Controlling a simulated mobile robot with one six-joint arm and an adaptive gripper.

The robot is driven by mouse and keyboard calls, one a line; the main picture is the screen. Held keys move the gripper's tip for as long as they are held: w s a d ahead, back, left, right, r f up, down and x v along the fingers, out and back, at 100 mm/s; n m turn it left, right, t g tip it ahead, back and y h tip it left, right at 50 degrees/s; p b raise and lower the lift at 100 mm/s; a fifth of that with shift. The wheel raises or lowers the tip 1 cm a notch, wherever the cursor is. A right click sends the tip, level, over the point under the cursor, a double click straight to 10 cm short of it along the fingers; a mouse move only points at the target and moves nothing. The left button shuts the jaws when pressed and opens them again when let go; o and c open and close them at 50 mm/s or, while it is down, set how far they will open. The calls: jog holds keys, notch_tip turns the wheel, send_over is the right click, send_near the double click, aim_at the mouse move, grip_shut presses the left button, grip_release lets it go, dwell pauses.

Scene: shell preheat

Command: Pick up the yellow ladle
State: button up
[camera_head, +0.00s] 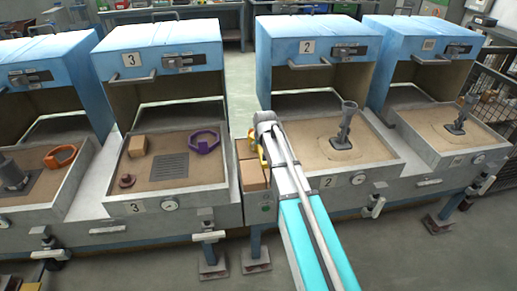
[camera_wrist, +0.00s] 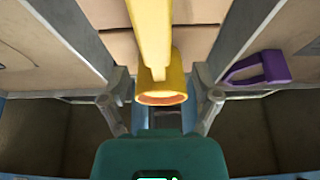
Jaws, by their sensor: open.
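The yellow ladle shows large in the wrist view, its flat handle (camera_wrist: 150,32) running to the top edge and its round cup (camera_wrist: 163,84) at the middle, with an orange-red inside. My gripper (camera_wrist: 161,98) is open, one finger on each side of the cup, with gaps on both sides. In the head view only a small yellow part of the ladle (camera_head: 254,138) shows; my arm hides the rest. It is over the narrow ledge between stations 3 and 2. My gripper (camera_head: 264,118) is there too, its fingers hard to make out.
Tan blocks (camera_head: 252,174) lie on the ledge below. The station 2 tray (camera_head: 392,165) holds a grey upright tool (camera_head: 345,125). Blue hoods stand behind.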

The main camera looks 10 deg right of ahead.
aim_at(261, 150)
dwell(0.3)
jog(key=b+x, duration=0.3)
jog(key=shift+d+f, duration=0.2)
jog(key=shift+f, duration=0.1)
jog(key=shift+b+x, duration=0.8)
jog(key=shift+b, duration=0.2)
grip_shut()
